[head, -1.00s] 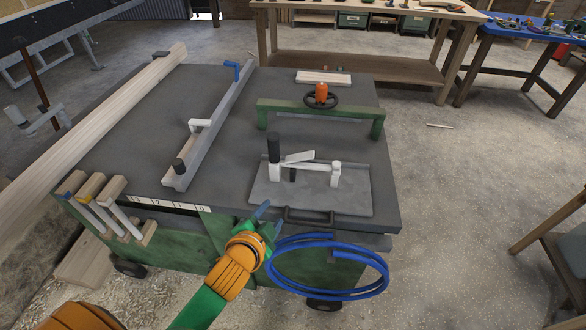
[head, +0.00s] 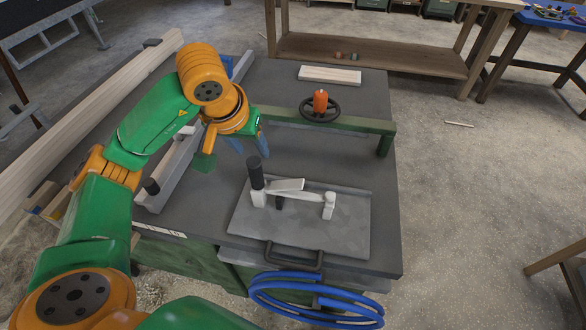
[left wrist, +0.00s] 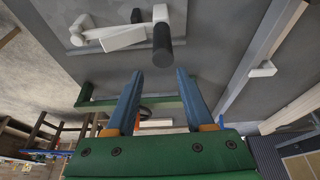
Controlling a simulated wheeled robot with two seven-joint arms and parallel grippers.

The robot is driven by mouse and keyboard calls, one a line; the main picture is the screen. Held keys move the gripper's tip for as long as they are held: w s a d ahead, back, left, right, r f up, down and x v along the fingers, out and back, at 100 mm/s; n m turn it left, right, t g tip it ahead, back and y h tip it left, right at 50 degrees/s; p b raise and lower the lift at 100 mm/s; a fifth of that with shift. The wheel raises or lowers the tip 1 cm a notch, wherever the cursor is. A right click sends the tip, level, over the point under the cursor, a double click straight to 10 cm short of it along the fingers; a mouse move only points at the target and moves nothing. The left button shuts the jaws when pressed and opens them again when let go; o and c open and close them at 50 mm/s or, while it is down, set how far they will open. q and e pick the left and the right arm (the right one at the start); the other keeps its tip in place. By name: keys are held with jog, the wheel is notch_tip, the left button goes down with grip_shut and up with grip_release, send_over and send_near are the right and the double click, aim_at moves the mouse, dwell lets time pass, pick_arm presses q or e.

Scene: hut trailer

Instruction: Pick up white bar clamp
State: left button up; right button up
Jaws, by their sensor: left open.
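A white clamp with a black upright handle (head: 280,192) lies on a grey plate (head: 340,235) on the dark workbench top. Its white bar runs right from the handle, and it also shows upside down in the left wrist view (left wrist: 126,36). My left gripper (head: 249,146) hovers above the bench, behind and slightly left of the black handle. In the left wrist view its blue fingers (left wrist: 159,75) are apart with nothing between them. The clamp is beyond the fingertips, not touched. My right gripper is not in view.
A long grey rail (head: 172,180) lies left of the plate, partly hidden by my left arm. A green bar frame (head: 350,124) with a black handwheel and orange knob stands behind the clamp. A coiled blue hose (head: 315,300) hangs at the bench front. A wooden block (head: 329,75) lies farther back.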

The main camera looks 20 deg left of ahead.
aim_at(251, 165)
pick_arm(q)
jog(key=shift+w+a+f, duration=0.3)
jog(key=shift+w+f, duration=0.05)
jog(key=shift+f, duration=0.35)
jog(key=f, duration=0.1)
jog(key=s+f, duration=0.1)
jog(key=f, duration=0.1)
jog(key=shift+a+f+p, duration=0.1)
jog(key=shift+f+p, duration=0.05)
jog(key=shift+p, duration=0.15)
jog(key=x, duration=0.3)
jog(key=p+x, duration=0.1)
jog(key=x, duration=0.2)
jog(key=shift+w+f+p, duration=0.15)
jog(key=shift+w+p, duration=0.15)
jog(key=shift+w, duration=0.05)
jog(key=shift+s, duration=0.15)
jog(key=shift+c, duration=0.6)
grip_shut()
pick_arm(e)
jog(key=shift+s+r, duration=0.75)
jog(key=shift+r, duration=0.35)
